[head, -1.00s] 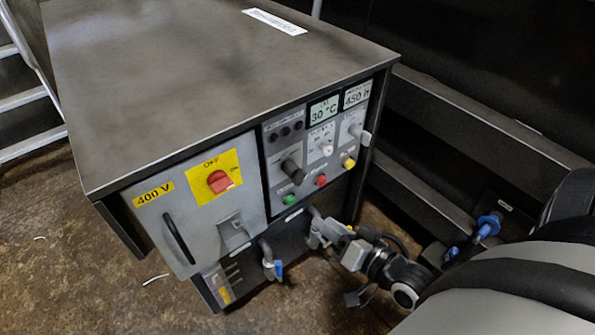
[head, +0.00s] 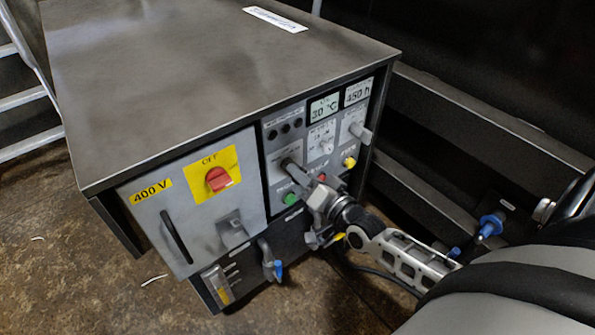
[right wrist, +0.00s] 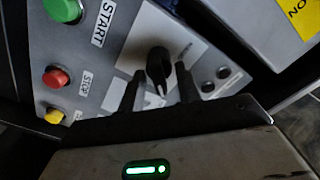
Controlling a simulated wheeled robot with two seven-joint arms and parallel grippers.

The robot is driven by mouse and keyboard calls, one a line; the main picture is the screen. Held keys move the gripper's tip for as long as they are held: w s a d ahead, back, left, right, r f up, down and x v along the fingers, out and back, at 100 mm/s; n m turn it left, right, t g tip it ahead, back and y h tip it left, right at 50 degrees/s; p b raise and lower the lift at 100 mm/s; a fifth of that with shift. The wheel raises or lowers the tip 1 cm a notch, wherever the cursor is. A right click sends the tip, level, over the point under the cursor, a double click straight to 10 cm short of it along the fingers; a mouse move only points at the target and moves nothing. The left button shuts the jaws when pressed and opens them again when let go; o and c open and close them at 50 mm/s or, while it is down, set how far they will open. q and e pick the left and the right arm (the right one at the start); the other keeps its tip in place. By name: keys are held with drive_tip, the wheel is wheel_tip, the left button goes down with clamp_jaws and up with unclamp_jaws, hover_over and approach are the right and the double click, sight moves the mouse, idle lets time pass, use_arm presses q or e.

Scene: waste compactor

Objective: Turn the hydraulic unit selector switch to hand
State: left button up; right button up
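The hydraulic unit's control panel (head: 283,152) is on the front of a dark metal cabinet. A black selector knob (right wrist: 158,66) sits on the panel near the START label; its small lettering is unreadable. In the head view my gripper partly hides the knob (head: 286,164). My right gripper (right wrist: 158,92) is open, its two dark fingers apart and pointing at the panel on either side of the knob's near end. Contact with the knob cannot be told. In the head view the right gripper (head: 298,180) is in front of the panel. My left gripper is not in view.
A green START button (right wrist: 62,8), red STOP button (right wrist: 57,77) and yellow button (right wrist: 54,117) are close by. A red main switch (head: 218,179) on yellow is to the left. Valve handles (head: 271,262) stick out below. Metal rails are at the right.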

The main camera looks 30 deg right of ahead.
drive_tip(key=shift+w+a, duration=0.1)
drive_tip(key=shift+w, duration=0.9)
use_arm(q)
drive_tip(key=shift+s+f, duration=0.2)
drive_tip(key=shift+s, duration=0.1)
use_arm(e)
drive_tip(key=c, duration=0.6)
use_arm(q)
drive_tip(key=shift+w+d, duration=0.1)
